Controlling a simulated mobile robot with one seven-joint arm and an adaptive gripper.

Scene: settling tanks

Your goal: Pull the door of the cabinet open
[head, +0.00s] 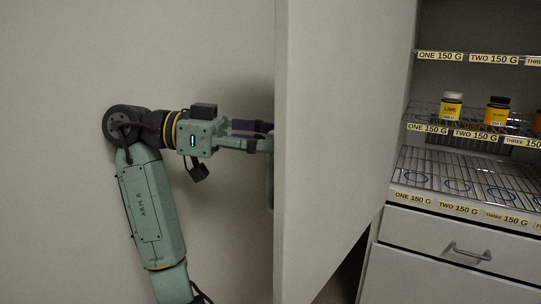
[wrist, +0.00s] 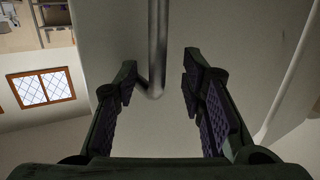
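The cabinet door (head: 340,130) stands swung wide open, its edge towards me in the head view. In the wrist view the door's face (wrist: 250,50) fills the middle. The door's bar handle (wrist: 157,40) runs down from the top edge and bends in to the door at its lower end. My gripper (wrist: 160,84) is open, its two fingers apart on either side of the handle's lower end. The left finger is close to the bar; whether they touch I cannot tell. In the head view the fingertips are hidden behind the door's edge.
The open cabinet has wire shelves (head: 455,172) with yellow price labels, and yellow jars (head: 451,106) on one shelf. A drawer with a handle (head: 467,251) is below. A plain wall (head: 60,80) stands behind my arm. The wrist view shows a window (wrist: 41,88).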

